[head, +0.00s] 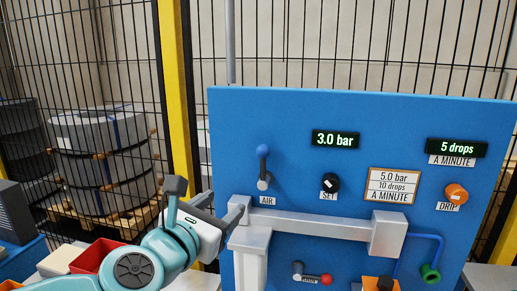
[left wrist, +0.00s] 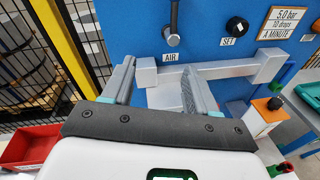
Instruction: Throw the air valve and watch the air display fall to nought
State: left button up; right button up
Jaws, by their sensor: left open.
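The air valve (head: 263,165) is a grey lever with a blue knob on the blue panel, above the AIR label. Its handle stands upright, knob at the top. In the left wrist view its grey stem and hub (left wrist: 173,38) show near the top edge. The air display (head: 335,140) reads 3.0 bar in green. My left gripper (head: 236,211) is open and empty, below and left of the valve and apart from it. In the left wrist view its two fingers (left wrist: 158,78) point at the panel below the AIR label. My right gripper is not in view.
A grey horizontal bar (head: 310,224) juts out below the AIR label, close to my left fingers. The panel also carries a black SET knob (head: 329,183), an orange DRIP knob (head: 456,194) and a red-tipped lever (head: 312,277). A mesh fence (head: 110,60) stands behind.

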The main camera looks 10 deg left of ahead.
pick_arm(q)
jog(key=s+d+r+t, duration=0.1)
jog(key=s+r, duration=0.2)
jog(key=r, duration=0.3)
send_near(260, 155)
jog(key=shift+h, duration=0.4)
jog(key=w+p, duration=0.1)
jog(key=w, duration=0.2)
jog(key=w+d+p, duration=0.1)
jog(key=w, duration=0.2)
jog(key=w+p, duration=0.1)
jog(key=w, duration=0.2)
jog(key=shift+d, duration=0.25)
jog(key=shift+w, duration=0.3)
jog(key=shift+w+f, duration=0.1)
grip_shut()
